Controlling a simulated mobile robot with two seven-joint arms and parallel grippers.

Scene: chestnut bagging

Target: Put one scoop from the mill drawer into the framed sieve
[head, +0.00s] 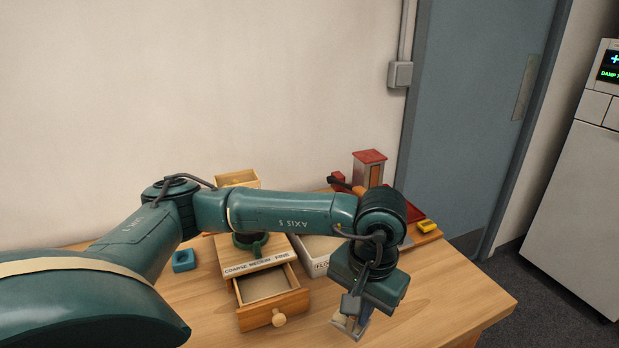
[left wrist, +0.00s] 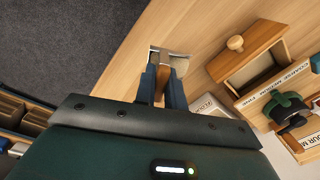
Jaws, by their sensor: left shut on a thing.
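My left gripper (head: 352,310) hangs low over the front of the table, right of the mill drawer (head: 287,306). In the left wrist view the gripper (left wrist: 165,82) is shut on the brown handle of a scoop (left wrist: 180,66) with a pale metal end. The wooden drawer (left wrist: 222,66) is pulled out from the mill (head: 228,262), round knob at its front, with a pale inside. The scoop is outside the drawer. A light wooden open box (head: 237,178) behind my arm may be the framed sieve; my arm partly hides it. My right gripper is not in view.
A white labelled bin (head: 318,262) stands right of the mill, partly behind my arm. A red-topped box (head: 370,157) stands at the back right, with a yellow block (head: 428,227) near it. A blue block (head: 184,260) lies left. The front right table is clear.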

